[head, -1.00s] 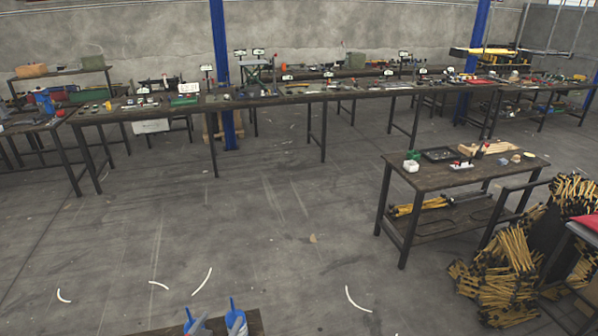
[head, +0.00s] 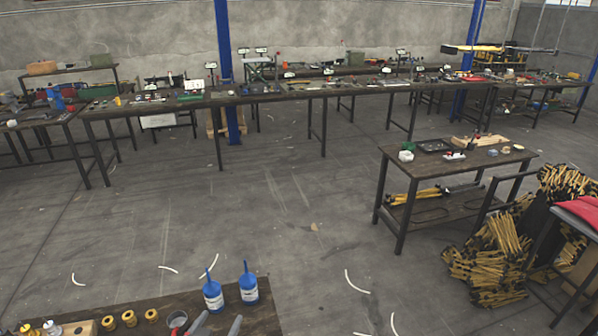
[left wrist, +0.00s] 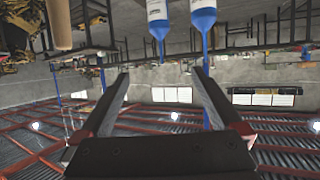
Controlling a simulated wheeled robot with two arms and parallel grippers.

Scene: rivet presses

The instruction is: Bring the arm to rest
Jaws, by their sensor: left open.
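My left gripper (head: 221,318) shows at the bottom edge of the head view, its two grey fingers spread apart. In the left wrist view the same gripper (left wrist: 161,76) is open, with nothing held between its fingers. The wrist picture looks upside down, with the roof beams below. Two white bottles with blue tops and long blue nozzles, a left one (head: 213,295) and a right one (head: 249,287), stand on the near table (head: 262,316), just beyond the fingers. My right gripper is in neither view.
Gold-coloured spools (head: 129,318) and a small cup (head: 178,320) sit on the near table, left of the gripper. A cart-like table (head: 392,215) stands at the right, beside a pile of yellow-black pieces (head: 490,262). The grey floor (head: 235,210) between is mostly clear.

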